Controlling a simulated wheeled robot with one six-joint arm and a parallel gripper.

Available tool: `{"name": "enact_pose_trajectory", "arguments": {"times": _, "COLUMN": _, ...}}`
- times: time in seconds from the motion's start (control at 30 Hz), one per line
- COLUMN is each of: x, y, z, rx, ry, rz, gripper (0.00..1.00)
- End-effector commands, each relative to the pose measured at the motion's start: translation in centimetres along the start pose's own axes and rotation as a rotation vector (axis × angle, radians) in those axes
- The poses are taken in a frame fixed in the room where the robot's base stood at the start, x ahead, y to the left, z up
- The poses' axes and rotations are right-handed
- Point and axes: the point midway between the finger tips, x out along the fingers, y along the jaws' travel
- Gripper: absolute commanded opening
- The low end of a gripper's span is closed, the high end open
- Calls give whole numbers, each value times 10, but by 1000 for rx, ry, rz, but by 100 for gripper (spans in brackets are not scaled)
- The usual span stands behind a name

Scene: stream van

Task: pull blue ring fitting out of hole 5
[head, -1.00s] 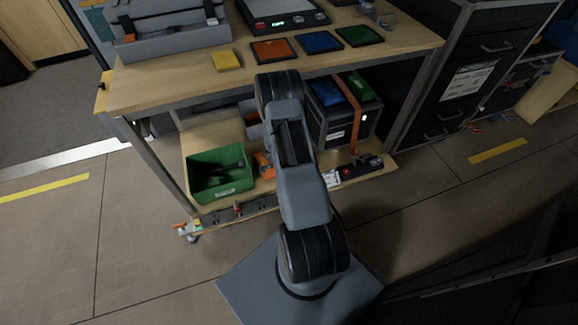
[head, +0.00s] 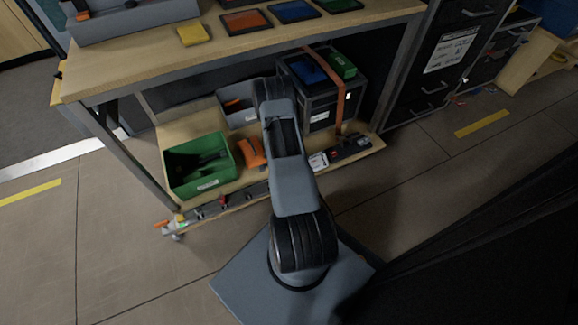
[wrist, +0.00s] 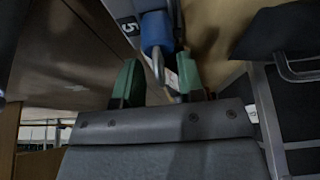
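The blue ring fitting (wrist: 157,32) shows at the top middle of the wrist view. It sits at a grey strip beside a dark label marked 5 (wrist: 128,27), and a metal loop extends from it toward my gripper. My gripper (wrist: 160,82) has two green fingertips, spread apart. The loop's end lies between the fingertips in the picture, with gaps on both sides; I cannot tell how deep it reaches. How the fitting sits in hole 5 is hidden. In the head view my own arm hides the gripper and the fitting.
The workbench (head: 240,55) overhangs a lower shelf. On the shelf stand a green bin (head: 231,160), a grey bin (head: 229,99), an orange object (head: 251,152) and a strapped dark case (head: 322,118). A dark rail (head: 232,201) runs along the shelf's front. Open floor lies left.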

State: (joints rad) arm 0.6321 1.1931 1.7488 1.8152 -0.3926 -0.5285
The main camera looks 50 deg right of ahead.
Motion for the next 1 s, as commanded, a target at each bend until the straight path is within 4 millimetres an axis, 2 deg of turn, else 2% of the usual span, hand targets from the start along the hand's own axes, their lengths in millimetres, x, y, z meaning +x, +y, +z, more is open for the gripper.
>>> {"name": "enact_pose_trajectory", "arguments": {"times": 0.3, "x": 1, "y": 0, "z": 0, "rx": 0, "ry": 0, "rz": -1, "gripper": 35}}
{"name": "enact_pose_trajectory", "arguments": {"times": 0.67, "x": 1, "y": 0, "z": 0, "rx": 0, "ry": 0, "rz": -1, "gripper": 1}}
{"name": "enact_pose_trajectory", "arguments": {"times": 0.87, "x": 1, "y": 0, "z": 0, "rx": -1, "ry": 0, "rz": 0, "gripper": 0}}
{"name": "enact_pose_trajectory", "arguments": {"times": 0.9, "x": 1, "y": 0, "z": 0, "rx": -1, "ry": 0, "rz": 0, "gripper": 3}}
{"name": "enact_pose_trajectory", "arguments": {"times": 1.0, "x": 1, "y": 0, "z": 0, "rx": -1, "ry": 0, "rz": 0, "gripper": 0}}
